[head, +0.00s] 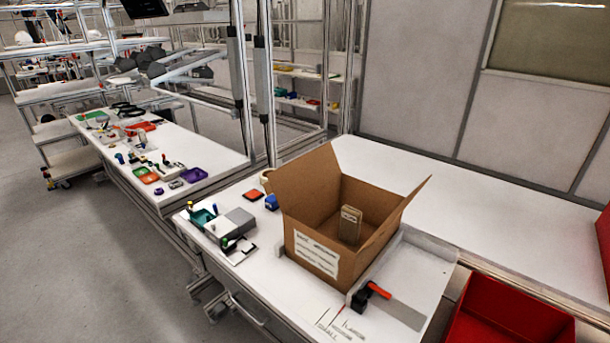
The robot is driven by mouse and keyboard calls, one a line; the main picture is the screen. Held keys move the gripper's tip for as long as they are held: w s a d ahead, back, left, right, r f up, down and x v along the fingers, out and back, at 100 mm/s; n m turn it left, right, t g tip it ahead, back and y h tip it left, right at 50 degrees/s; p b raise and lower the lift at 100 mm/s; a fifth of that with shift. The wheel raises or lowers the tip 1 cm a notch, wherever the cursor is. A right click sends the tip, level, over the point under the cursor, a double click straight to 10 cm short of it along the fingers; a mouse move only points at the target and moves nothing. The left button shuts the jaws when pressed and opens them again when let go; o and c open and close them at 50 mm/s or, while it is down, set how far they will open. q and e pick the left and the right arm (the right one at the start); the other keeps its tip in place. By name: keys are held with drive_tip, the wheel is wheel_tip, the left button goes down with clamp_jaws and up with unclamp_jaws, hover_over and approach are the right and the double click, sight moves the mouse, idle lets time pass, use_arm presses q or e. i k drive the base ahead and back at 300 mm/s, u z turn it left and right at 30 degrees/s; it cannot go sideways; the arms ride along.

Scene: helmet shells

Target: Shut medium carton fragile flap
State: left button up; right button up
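An open brown cardboard carton (309,230) stands on the white workbench right of the middle of the view. One wide flap (303,184) stands up and leans outward on its left side. A narrower flap (416,196) sticks up and outward at its right side. A white label with printed lines (316,254) is on its front face; I cannot read the words. A small brown boxy item (350,225) stands inside, against the inner walls. I cannot tell which flap is the fragile one. Neither of my grippers shows.
The white workbench (405,270) has size markings at its front. A red and black tool (368,296) lies right of the carton. Teal and grey trays (236,220) sit to its left. A red bin (510,318) is at lower right. A clear white surface (480,215) extends behind.

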sight(292, 182)
drive_tip(key=k, duration=1.15)
drive_tip(key=u, duration=0.85)
drive_tip(key=i, duration=1.55)
drive_tip(key=z, duration=1)
drive_tip(key=i, duration=0.4)
drive_tip(key=z, duration=0.45)
